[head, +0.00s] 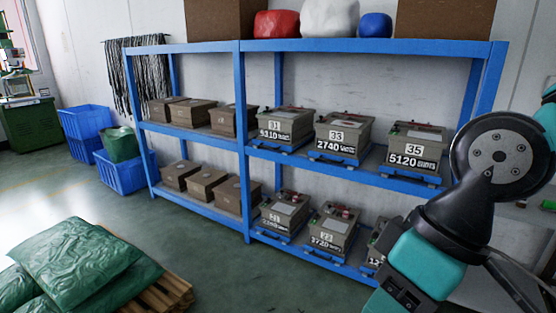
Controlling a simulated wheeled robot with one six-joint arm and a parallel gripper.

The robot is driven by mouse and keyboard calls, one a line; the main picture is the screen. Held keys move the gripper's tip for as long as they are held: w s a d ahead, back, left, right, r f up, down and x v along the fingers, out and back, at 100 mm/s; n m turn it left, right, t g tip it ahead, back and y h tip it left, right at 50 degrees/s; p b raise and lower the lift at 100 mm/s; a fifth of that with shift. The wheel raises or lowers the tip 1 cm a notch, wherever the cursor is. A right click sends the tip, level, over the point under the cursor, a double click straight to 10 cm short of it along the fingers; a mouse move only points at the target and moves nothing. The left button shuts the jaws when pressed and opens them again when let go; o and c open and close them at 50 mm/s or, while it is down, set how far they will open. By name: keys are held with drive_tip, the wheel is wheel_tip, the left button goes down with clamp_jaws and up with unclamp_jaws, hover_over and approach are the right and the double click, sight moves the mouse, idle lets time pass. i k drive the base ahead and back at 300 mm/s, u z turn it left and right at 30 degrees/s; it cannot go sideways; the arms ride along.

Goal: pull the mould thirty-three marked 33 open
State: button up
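The mould marked 33 (354,130) is a grey-brown box with a white 33 label and the number 2740 on its front. It stands on the upper shelf (377,170) of the blue rack in the head view, between the mould marked 31 (285,122) and the mould marked 35 (416,143). A blue base shows under it, and small red parts show on its top. My arm comes in at the right, in front of the rack's right end. My gripper is not in view, and nothing touches mould 33.
More moulds (332,233) sit on the lower shelf, one partly hidden by my arm. Brown boxes (193,112) fill the rack's left bay. Blue crates (125,172) stand at the left. Green sacks (75,262) lie on a wooden pallet (165,297) at front left. The floor before the rack is clear.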

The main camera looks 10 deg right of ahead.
sight(344, 138)
drive_tip(key=u, duration=0.5)
drive_tip(key=i, duration=1.4)
drive_tip(key=z, duration=0.75)
drive_tip(key=i, duration=0.5)
drive_tip(key=z, duration=0.4)
